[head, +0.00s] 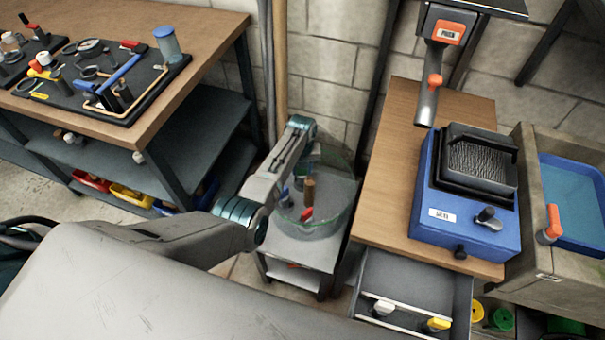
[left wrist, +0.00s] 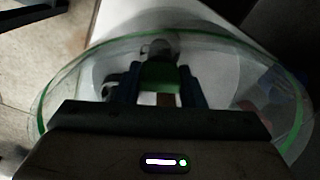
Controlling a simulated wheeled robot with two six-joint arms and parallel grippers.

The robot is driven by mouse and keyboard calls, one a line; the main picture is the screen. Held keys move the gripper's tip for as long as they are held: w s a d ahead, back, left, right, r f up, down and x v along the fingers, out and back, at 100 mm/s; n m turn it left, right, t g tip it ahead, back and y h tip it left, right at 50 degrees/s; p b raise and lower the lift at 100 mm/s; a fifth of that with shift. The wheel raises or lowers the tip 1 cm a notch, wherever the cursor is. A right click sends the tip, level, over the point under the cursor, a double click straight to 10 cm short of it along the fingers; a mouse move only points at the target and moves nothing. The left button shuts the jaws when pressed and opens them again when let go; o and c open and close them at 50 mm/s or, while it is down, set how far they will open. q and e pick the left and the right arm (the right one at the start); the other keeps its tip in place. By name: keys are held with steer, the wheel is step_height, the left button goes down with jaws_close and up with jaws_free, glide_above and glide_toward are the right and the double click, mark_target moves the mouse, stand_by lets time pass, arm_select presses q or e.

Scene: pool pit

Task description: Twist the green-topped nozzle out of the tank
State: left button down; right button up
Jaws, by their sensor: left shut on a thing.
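The tank (head: 338,215) is a clear round tub with a green rim, standing on a small grey stand. Its rim also shows in the left wrist view (left wrist: 300,118). My left arm reaches over the tank, and my left gripper (left wrist: 160,85) points down into it. The gripper is shut on the green-topped nozzle (left wrist: 158,75), whose green top shows between the two dark fingers. The nozzle's lower part is mostly hidden, so I cannot tell how it is seated. My right gripper is not in view.
A brown upright cylinder (head: 309,190) and a small red piece (head: 306,214) show in the tank. A wooden bench (head: 205,60) with tools stands left. A wooden counter (head: 385,190) with a blue machine (head: 465,225) stands right, above an open drawer (head: 410,290).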

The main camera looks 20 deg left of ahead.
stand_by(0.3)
arm_select(q)
steer(key=c, duration=0.9)
jaws_free()
steer(key=shift+o, duration=0.2)
step_height(320, 180, up, 11)
steer(key=shift+p, duration=0.35)
steer(key=shift+f, duration=0.15)
